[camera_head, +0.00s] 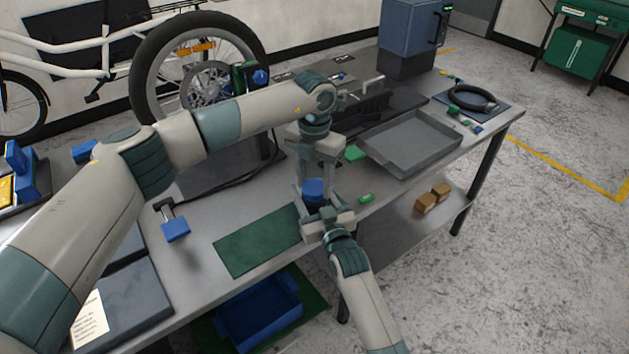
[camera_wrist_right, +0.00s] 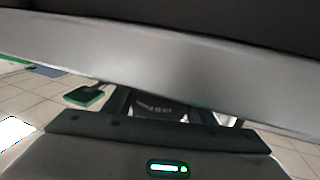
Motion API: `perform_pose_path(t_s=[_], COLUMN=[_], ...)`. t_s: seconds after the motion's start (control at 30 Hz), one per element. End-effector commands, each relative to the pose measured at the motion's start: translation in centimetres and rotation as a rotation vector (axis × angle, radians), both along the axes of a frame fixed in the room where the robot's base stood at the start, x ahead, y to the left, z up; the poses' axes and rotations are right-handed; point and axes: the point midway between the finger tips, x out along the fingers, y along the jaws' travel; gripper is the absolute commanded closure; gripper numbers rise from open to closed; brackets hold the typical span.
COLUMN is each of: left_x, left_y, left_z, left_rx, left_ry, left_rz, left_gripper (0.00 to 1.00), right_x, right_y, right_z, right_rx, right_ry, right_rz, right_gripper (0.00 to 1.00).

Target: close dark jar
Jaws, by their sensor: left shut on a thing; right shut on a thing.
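A blue round piece (camera_head: 314,187), darker below, shows between my two grippers at the front edge of the workbench; it looks like the top of the dark jar. My left gripper (camera_head: 318,178) points down from above and is shut on it. My right gripper (camera_head: 316,208) comes from the front, lower down, and is shut on the jar's body. The grippers hide most of the jar, so I cannot tell how its lid sits. In the right wrist view a dark piece (camera_wrist_right: 160,104) shows partly below a wide grey band close to the lens.
A grey tray (camera_head: 410,143) lies on the workbench to the right. A green mat (camera_head: 257,240) lies to the left of the grippers. A small green part (camera_head: 366,198) lies just right of them. A blue bin (camera_head: 258,312) stands below. A bike wheel (camera_head: 200,70) stands behind.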

Motion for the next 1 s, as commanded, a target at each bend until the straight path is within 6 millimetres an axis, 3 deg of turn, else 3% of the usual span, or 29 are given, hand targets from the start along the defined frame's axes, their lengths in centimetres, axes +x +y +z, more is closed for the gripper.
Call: perform_pose_path(t_s=[0.03, 0.07, 0.13, 0.57, 0.77, 1.0], left_x=[0.0, 0.0, 0.0, 0.1, 0.1, 0.1], left_y=[0.0, 0.0, 0.0, 0.0, 0.0, 0.0], left_z=[0.0, 0.0, 0.0, 0.5, 2.4, 6.5], left_rx=[-0.001, -0.001, -0.001, 0.0, -0.002, 0.0], left_ry=[-0.001, -0.001, -0.001, -0.001, -0.003, -0.004], left_rz=[0.0, 0.0, 0.0, 0.0, 0.0, 0.0], left_gripper=[0.8, 0.46, 0.31, 0.31, 0.31, 0.31], right_x=[0.0, 0.0, 0.0, 0.0, 0.0, 0.0], right_y=[0.0, 0.0, 0.0, 0.0, 0.0, 0.0], right_z=[-0.1, -0.1, -0.1, -0.1, -0.1, -0.1], right_rx=[0.0, 0.0, 0.0, 0.0, 0.0, 0.0], right_ry=[0.001, 0.001, 0.001, 0.001, 0.001, 0.001], right_rz=[0.0, 0.0, 0.0, 0.0, 0.0, 0.0], right_gripper=[1.0, 1.0, 1.0, 1.0, 1.0, 1.0])
